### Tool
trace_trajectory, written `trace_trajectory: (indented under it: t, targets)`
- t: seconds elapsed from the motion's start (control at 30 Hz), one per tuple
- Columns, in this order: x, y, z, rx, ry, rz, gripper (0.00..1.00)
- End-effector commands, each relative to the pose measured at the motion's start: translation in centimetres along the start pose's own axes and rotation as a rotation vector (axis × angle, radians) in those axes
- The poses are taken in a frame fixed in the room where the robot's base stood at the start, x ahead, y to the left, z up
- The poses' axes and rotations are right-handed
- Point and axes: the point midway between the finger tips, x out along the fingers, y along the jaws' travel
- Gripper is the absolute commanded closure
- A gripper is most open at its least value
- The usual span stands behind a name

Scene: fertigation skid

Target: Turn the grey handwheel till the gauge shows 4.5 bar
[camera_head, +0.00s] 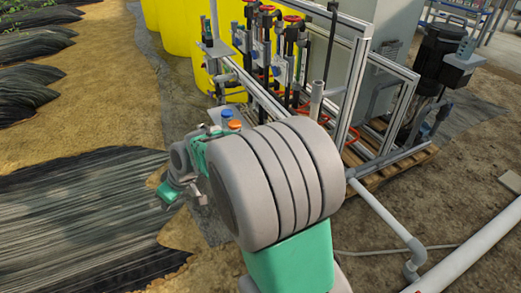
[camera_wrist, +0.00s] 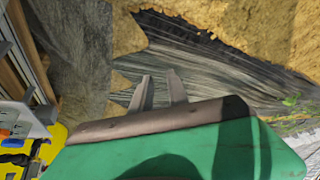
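My gripper (camera_wrist: 160,74) shows in the wrist view with its two grey fingers apart and nothing between them. They point down over bare ground and dark sheeting. In the head view my arm reaches to the left of the skid (camera_head: 365,45), and its end hangs low over the ground, apart from the skid's valves. I cannot make out a grey handwheel or a pressure gauge in either view. My arm covers the skid's near left part, so they may be hidden there.
Red handwheels (camera_head: 293,18) top the pipework at the back. Yellow tanks (camera_head: 174,28) stand behind it. An orange cap (camera_head: 234,124) shows just beyond my arm. A grey pipe (camera_head: 480,245) lies at right. Black sheeting (camera_head: 75,220) covers open ground at left.

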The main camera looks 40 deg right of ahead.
Motion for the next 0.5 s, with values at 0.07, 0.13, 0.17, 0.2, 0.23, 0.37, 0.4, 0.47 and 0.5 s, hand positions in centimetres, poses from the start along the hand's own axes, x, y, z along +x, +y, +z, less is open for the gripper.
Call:
trace_trajectory:
  t: [0.07, 0.13, 0.17, 0.2, 0.23, 0.37, 0.4, 0.47, 0.5]
  targets:
    - [2.8, 4.8, -2.9, -0.041, 0.130, -0.034, 0.80]
    - [5.0, 9.1, -4.8, -0.079, 0.279, -0.037, 0.80]
    - [5.9, 11.1, -5.3, -0.090, 0.345, -0.029, 0.80]
    - [6.8, 13.8, -5.5, -0.096, 0.435, -0.009, 0.80]
    - [7.3, 15.9, -5.5, -0.098, 0.502, 0.014, 0.80]
    - [8.1, 24.1, -2.8, -0.063, 0.759, 0.171, 0.80]
    - [8.0, 26.1, -1.5, -0.046, 0.819, 0.227, 0.80]
    - [7.8, 28.6, 0.7, -0.014, 0.890, 0.312, 0.80]
    - [7.5, 30.0, 2.2, 0.008, 0.928, 0.367, 0.80]
